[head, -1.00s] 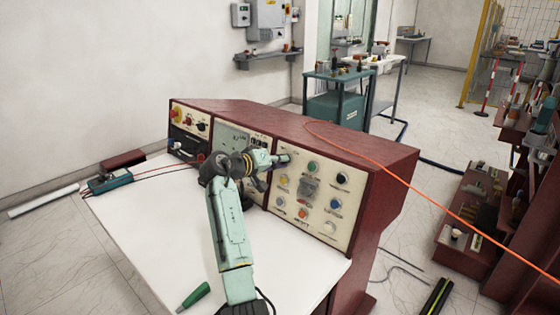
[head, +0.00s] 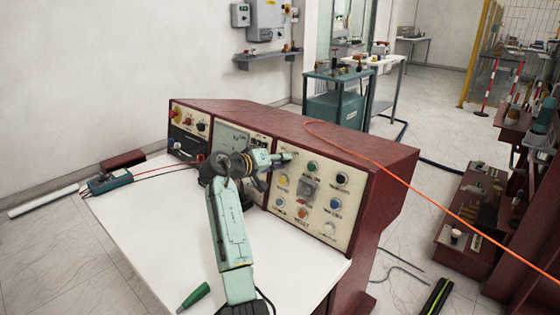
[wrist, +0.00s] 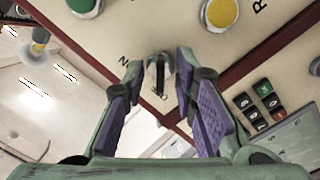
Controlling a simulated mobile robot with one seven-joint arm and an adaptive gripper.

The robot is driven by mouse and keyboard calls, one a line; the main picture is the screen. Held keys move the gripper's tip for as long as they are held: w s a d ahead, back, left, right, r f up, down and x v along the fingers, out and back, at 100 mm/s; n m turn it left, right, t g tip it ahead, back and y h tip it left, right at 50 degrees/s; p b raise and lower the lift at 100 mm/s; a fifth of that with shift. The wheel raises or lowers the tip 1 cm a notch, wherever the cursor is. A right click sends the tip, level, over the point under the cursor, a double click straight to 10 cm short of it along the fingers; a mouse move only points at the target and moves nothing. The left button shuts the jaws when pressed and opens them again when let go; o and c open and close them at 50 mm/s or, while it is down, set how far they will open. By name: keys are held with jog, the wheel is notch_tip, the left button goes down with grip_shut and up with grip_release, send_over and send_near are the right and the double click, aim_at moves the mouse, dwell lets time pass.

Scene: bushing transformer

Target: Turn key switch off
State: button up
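The key switch (wrist: 160,75) shows in the wrist view as a round metal collar with a dark upright key on the cream panel. Letters are printed beside it, partly hidden. My gripper (wrist: 159,66) has its two purple-padded fingers apart, one on each side of the key switch, with gaps on both sides; whether the tips reach to its depth I cannot tell. In the head view my gripper (head: 287,157) is at the panel's upper middle part, and the key switch is hidden or too small to tell there.
The red console (head: 300,128) carries several coloured buttons close by, including a yellow one (wrist: 222,12) and a green one (wrist: 84,6) in the wrist view. A white desktop (head: 150,220) holds a green-handled tool (head: 195,296) and a teal meter (head: 110,180). An orange cable (head: 385,172) crosses the console.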

jog(key=shift+s+a, duration=0.1)
jog(key=shift+a, duration=0.05)
jog(key=v, duration=1.1)
jog(key=shift+s+a+r, duration=0.15)
jog(key=shift+s+a, duration=0.1)
